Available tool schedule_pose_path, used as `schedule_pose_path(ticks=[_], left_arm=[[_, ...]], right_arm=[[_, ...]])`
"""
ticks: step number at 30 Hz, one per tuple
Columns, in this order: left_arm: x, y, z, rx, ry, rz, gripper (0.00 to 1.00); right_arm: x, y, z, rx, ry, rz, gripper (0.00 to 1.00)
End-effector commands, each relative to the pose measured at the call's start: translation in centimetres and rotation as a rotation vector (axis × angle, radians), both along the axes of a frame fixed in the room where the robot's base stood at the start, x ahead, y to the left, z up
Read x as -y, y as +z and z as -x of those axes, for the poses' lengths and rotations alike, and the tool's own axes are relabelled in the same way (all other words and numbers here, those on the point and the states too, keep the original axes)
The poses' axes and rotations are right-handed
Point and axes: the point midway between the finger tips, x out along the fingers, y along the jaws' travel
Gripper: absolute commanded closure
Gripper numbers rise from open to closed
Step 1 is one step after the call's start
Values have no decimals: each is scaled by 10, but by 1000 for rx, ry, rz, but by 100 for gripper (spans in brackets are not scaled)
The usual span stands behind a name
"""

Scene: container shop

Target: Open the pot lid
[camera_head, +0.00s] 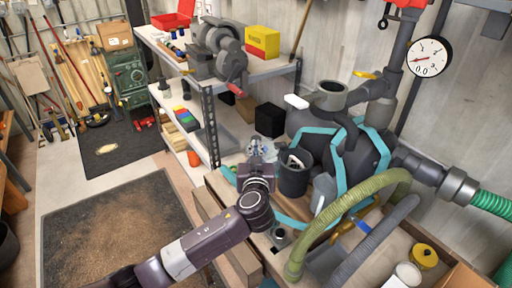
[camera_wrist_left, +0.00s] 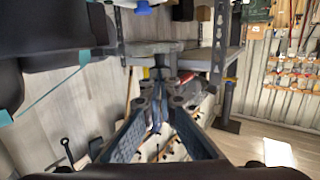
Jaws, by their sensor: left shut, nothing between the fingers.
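My left gripper (camera_head: 262,149) reaches in from the lower left and is near the middle of the head view, shut and empty. In the left wrist view its fingers (camera_wrist_left: 160,78) come together at the tips with nothing between them. A big dark grey vessel (camera_head: 362,160) with teal straps stands right of the gripper. A round open neck (camera_head: 331,95) rises from its top. A small dark bucket (camera_head: 294,181) stands just right of the gripper, with something white in it. I cannot tell which of these is the pot, nor make out a lid on either.
A green hose (camera_head: 345,208) and a grey hose (camera_head: 375,240) curve across the right front. A yellow-lidded jar (camera_head: 424,257) stands at lower right. A metal shelf (camera_head: 212,125) with tools and a yellow box (camera_head: 262,42) is behind the gripper.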

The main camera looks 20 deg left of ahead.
Motion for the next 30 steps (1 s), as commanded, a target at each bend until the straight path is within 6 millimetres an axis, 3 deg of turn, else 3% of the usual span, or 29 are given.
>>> schedule_pose_path(ticks=[13,30], left_arm=[[-18,-3,-18,1,-131,3,100],[-21,1,-21,0,-131,1,100]], right_arm=[[1,-21,0,-1,2,1,100],[5,-20,0,0,4,5,100]])
